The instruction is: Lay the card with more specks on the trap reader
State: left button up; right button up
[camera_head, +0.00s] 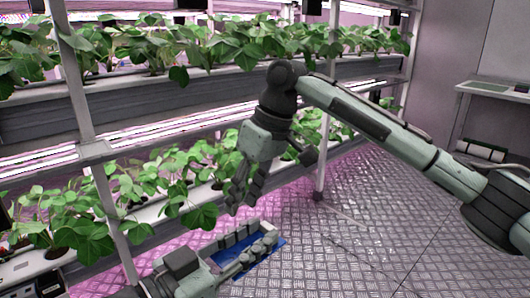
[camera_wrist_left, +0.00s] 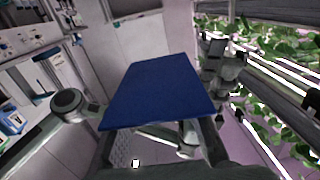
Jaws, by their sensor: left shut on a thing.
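My left gripper (camera_head: 243,250) is low in the head view, shut on a blue card (camera_head: 272,257). Its fingers hide much of the card there. In the left wrist view the card (camera_wrist_left: 160,92) is a broad, plain dark-blue sheet held in front of the camera and hiding the fingertips; I can make out no specks. My right gripper (camera_head: 247,195) hangs above the left one, pointing down, with its fingers apart and nothing visible between them. I cannot pick out the trap reader or a second card for certain.
Plant racks (camera_head: 170,105) with leafy berry plants fill the left and back. A white shelf (camera_head: 495,90) with a green panel is on the right wall. The metal floor (camera_head: 340,235) is clear. In the left wrist view, equipment with a blue part (camera_wrist_left: 14,122) stands at the left.

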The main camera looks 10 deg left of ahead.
aim_at(266, 225)
jog(key=s+d+r+h, duration=0.2)
jog(key=s+r, duration=0.1)
jog(key=r, duration=0.3)
jog(key=s+d+r+h, duration=0.2)
jog(key=s+d+r, duration=0.1)
jog(key=r, duration=0.3)
jog(key=shift+m, duration=0.4)
jog(key=f, duration=1.2)
jog(key=shift+a, duration=0.2)
jog(key=shift+c, duration=0.3)
grip_shut()
pick_arm(q)
jog(key=o, duration=0.9)
